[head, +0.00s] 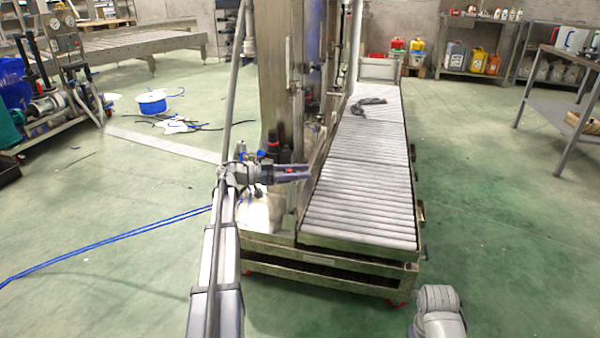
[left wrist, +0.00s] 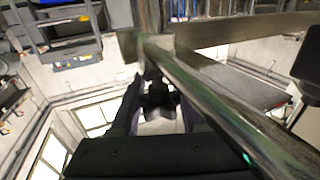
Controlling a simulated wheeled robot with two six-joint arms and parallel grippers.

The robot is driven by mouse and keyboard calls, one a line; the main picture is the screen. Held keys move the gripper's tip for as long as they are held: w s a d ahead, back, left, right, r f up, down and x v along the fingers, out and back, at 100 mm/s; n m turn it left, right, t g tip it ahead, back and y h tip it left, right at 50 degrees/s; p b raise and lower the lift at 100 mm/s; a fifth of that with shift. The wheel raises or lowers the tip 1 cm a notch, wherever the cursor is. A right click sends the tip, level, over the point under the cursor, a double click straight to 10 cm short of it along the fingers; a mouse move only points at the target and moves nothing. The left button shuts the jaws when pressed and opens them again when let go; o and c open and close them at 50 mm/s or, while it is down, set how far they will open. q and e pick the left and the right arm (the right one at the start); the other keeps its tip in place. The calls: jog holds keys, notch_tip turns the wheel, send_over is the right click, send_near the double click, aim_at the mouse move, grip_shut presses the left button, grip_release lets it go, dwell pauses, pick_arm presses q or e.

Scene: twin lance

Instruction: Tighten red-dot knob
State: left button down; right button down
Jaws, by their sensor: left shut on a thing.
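My left gripper (head: 306,172) reaches in from the left to the metal frame at the near left side of the roller conveyor. In the left wrist view its two dark fingers (left wrist: 158,112) are shut on a dark, lobed knob (left wrist: 157,97), which sits beside a shiny metal post. No red dot shows on this knob, and the fingers hide its sides. In the head view the knob itself cannot be made out.
The roller conveyor (head: 365,190) runs away to the right of the gripper, with a dark grey object (head: 369,105) lying on it. A steel column (head: 275,70) stands behind the gripper. Blue hose (head: 110,245) lies on the green floor at left. Floor right of the conveyor is clear.

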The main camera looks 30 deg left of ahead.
pick_arm(q)
jog(key=shift+c, duration=2)
grip_release()
jog(key=v, duration=0.7)
jog(key=shift+s+a, duration=0.2)
jog(key=shift+a, duration=0.15)
